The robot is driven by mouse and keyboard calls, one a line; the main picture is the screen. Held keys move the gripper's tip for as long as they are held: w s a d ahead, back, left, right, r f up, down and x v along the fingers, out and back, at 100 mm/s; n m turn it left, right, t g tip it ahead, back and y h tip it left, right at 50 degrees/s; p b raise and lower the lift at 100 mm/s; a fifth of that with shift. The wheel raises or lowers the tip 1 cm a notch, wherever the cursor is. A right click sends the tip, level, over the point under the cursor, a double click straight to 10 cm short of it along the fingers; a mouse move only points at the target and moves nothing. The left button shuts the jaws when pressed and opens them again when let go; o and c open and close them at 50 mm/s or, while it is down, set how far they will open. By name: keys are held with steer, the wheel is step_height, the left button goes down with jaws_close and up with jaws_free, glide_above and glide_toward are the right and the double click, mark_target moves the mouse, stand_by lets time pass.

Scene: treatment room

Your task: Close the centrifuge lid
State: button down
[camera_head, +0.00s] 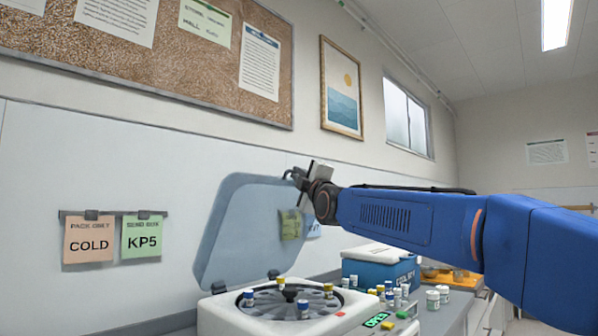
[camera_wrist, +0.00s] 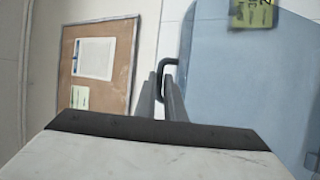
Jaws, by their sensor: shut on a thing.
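The centrifuge (camera_head: 222,316) stands on the counter, with a rotor holding several capped vials. Its translucent blue-grey lid (camera_head: 240,235) is raised, standing steeply open; it also fills the right of the wrist view (camera_wrist: 240,90). My gripper (camera_head: 294,176) is at the lid's upper right edge. In the wrist view its two fingers (camera_wrist: 160,92) are shut on the dark lid handle (camera_wrist: 167,62).
A blue and white cool box (camera_head: 385,265) stands right of the centrifuge. Several small capped vials (camera_head: 433,299) and an orange tray (camera_head: 450,277) are on the counter nearby. Two paper notes (camera_head: 89,240) hang on the wall at left. The space above the rotor is clear.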

steer(key=s+d+f, duration=0.4)
steer(key=f, duration=0.4)
steer(key=s+d+f+t, duration=0.1)
steer(key=s+d+f, duration=0.3)
steer(key=f, duration=0.4)
steer(key=s+d+f+m, duration=0.1)
steer(key=s+d+f, duration=0.3)
steer(key=d+f, duration=0.2)
steer(key=shift+d+f, duration=0.2)
steer(key=shift+f, duration=0.75)
steer(key=c, duration=2.1)
jaws_free()
steer(key=shift+t, duration=0.3)
steer(key=v, duration=1.7)
steer(key=shift+s+d+r, duration=0.2)
steer(key=shift+d, duration=0.2)
steer(key=shift+c, duration=0.8)
